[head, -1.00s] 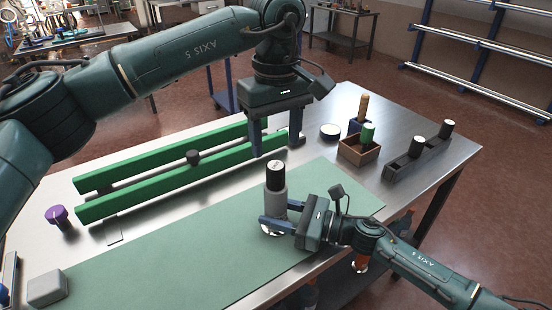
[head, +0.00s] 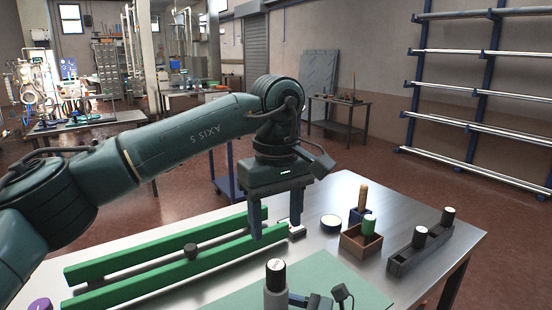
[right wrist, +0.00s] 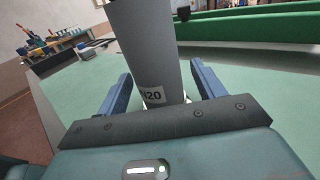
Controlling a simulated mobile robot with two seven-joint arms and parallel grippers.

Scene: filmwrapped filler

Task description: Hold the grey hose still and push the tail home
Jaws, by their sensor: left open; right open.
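The grey hose (head: 274,299) stands upright on the green mat at the bottom of the head view, its lower part cut off. A black piece with a pale top (head: 275,270), perhaps the tail, sits on its upper end. In the right wrist view the hose (right wrist: 148,50) bears a white label ending in "20". My right gripper (right wrist: 164,88) is open, with a finger on each side of the hose; it shows only partly in the head view. My left gripper (head: 276,228) is open and empty, pointing down at the right end of the green rails.
Two long green rails (head: 190,269) lie behind the green mat (head: 325,276). To the right are a round tin (head: 331,222), a brown box (head: 352,243) holding a green-topped peg, and a dark rack (head: 405,262) with black white-topped pieces. A purple knob (head: 40,304) is at lower left.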

